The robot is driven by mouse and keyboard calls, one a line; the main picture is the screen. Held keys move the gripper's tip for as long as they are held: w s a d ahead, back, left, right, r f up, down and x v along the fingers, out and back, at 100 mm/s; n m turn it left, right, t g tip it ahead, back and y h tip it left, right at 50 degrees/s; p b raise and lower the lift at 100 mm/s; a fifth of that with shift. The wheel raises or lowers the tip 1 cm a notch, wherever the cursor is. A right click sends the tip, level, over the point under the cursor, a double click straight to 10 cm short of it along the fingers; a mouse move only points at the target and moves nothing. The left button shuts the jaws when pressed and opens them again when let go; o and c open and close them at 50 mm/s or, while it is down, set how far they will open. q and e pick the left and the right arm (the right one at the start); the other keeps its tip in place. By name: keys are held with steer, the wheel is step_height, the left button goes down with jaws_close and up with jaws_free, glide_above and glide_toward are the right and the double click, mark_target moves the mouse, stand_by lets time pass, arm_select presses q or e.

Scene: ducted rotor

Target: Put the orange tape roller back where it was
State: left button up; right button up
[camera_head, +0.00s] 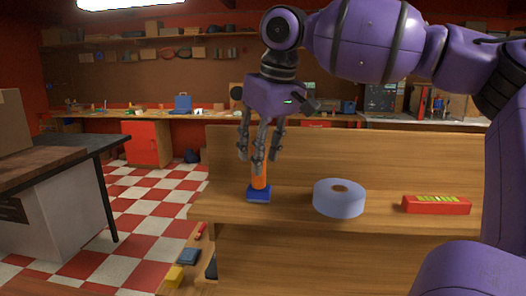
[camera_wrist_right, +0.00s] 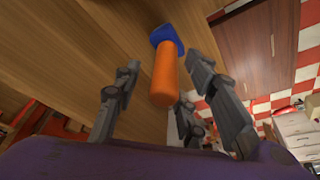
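The orange tape roller (camera_head: 259,178) has an orange cylindrical handle and a blue end. It stands upright, blue end down, on the wooden bench top, near its left front edge. My right gripper (camera_head: 260,158) is above it, pointing down, with its fingertips around the upper part of the handle. In the right wrist view the orange handle (camera_wrist_right: 165,78) lies between the spread fingers of the gripper (camera_wrist_right: 165,90), with visible gaps on both sides. The fingers look open. My left gripper is not in view.
A pale blue tape roll (camera_head: 339,199) lies on the bench right of the roller. A red box (camera_head: 436,204) lies farther right. A raised wooden back panel (camera_head: 400,155) stands behind them. Small items, including a yellow block (camera_head: 174,276), sit lower at the left.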

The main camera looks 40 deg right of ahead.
steer(key=v, duration=1.2)
steer(key=shift+r, duration=0.15)
